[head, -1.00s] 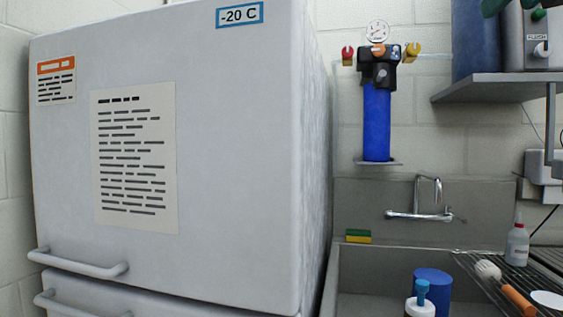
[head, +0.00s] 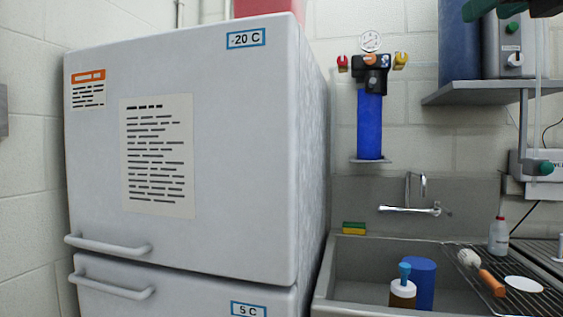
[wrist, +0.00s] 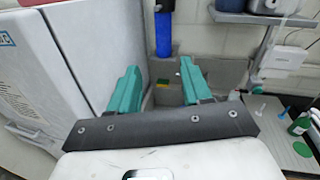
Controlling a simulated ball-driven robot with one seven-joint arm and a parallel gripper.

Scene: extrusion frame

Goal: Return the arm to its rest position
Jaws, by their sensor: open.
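My gripper (wrist: 159,68) shows in the wrist view with two green fingers spread apart on a dark bar. The gap between the fingers is empty. The fingers point toward the sink and the wall behind it, and touch nothing that I can see. In the head view, dark green shapes show at the top right edge; I cannot tell whether they are part of my gripper. The rest of my arm is not clearly seen.
A white freezer (head: 245,170) fills the left. A sink (head: 350,262) holds a blue container (head: 422,282) and a white-topped bottle (head: 403,293). A blue filter (head: 369,122) hangs on the wall. A shelf (head: 490,92) and a wire rack (head: 515,301) are at right.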

